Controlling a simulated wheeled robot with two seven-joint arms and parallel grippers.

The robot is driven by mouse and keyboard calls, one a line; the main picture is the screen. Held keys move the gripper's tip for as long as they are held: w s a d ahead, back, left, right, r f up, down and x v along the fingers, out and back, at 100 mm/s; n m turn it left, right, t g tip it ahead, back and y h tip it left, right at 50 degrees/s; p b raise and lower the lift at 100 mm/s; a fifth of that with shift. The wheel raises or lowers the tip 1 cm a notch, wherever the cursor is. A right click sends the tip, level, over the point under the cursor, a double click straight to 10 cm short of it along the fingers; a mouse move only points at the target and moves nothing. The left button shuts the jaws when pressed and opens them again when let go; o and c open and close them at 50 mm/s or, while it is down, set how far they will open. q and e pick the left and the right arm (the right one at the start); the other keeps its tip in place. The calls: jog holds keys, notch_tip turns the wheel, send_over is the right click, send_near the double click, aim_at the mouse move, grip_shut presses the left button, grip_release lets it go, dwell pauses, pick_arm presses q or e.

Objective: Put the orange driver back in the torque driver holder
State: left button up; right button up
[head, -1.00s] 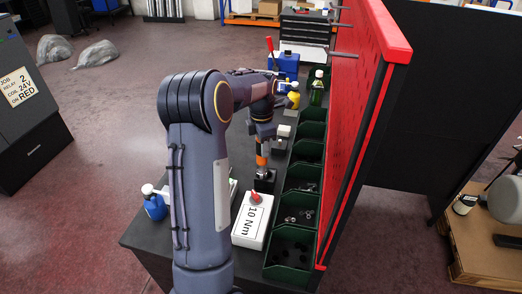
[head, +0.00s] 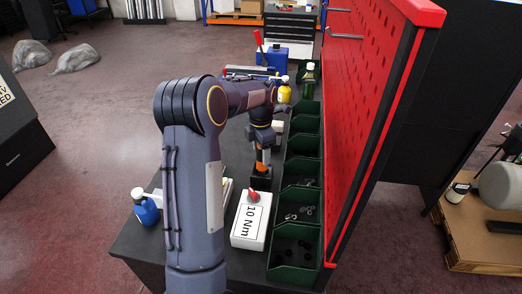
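The orange driver (head: 262,159) stands about upright under my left gripper (head: 264,146), at the far side of the white 10 Nm box. My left gripper points down at the driver's upper part and appears closed around it; its fingertips are small and partly hidden by my arm. The black torque driver holder (head: 261,181) is directly below, and the driver's lower end meets its top or sits in it; how deep is hidden. My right gripper is out of view.
The white 10 Nm box (head: 249,226) with a red knob stands in front of the holder. Green bins (head: 302,175) line the right, below the red pegboard (head: 375,90). A blue bottle (head: 145,208) stands at left; yellow (head: 284,92) and green bottles (head: 309,80) stand behind.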

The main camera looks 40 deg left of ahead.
pick_arm(q)
jog(key=shift+d, duration=0.15)
jog(key=shift+w+r, duration=0.1)
jog(key=shift+r, duration=0.1)
notch_tip(320, 180, up, 10)
jog(key=shift+r+b, duration=0.2)
jog(key=shift+b, duration=0.25)
jog(key=shift+r, duration=0.7)
jog(key=shift+s, duration=0.25)
jog(key=s+d+r+m+t+h, duration=0.3)
jog(key=s+d+m, duration=0.8)
jog(key=s+m, duration=0.35)
jog(key=s+d+f+m+t, duration=0.2)
jog(key=s+d+f+m, duration=0.5)
jog(key=s+d+m, duration=0.4)
jog(key=s+m, duration=0.1)
jog(key=m, duration=0.2)
jog(key=shift+f+h, duration=0.4)
